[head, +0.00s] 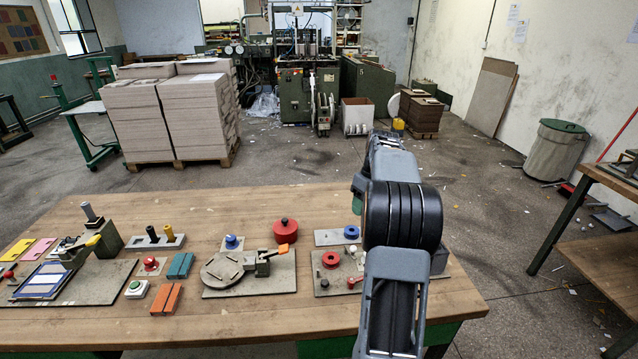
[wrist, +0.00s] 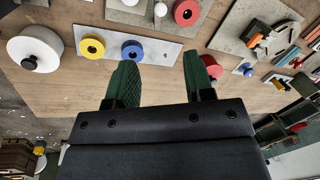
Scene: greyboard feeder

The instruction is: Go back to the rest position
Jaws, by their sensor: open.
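My arm rises from the bottom of the head view over the right end of the wooden workbench (head: 150,208). Its forearm points away from me, and my gripper is mostly hidden behind it there. In the wrist view my gripper (wrist: 160,76) shows two dark green fingers spread apart with nothing between them. Past the fingers lies a light plate (wrist: 115,45) with a yellow ring (wrist: 92,47) and a blue ring (wrist: 132,50). The fingers look apart from it, though their height is hard to tell.
On the bench stand a round fixture (head: 228,270), a red lidded pot (head: 285,231), a plate with a red ring (head: 330,260) and a clamp fixture (head: 95,242). A white round container (wrist: 35,48) shows in the wrist view. Stacked greyboard (head: 200,115) stands behind.

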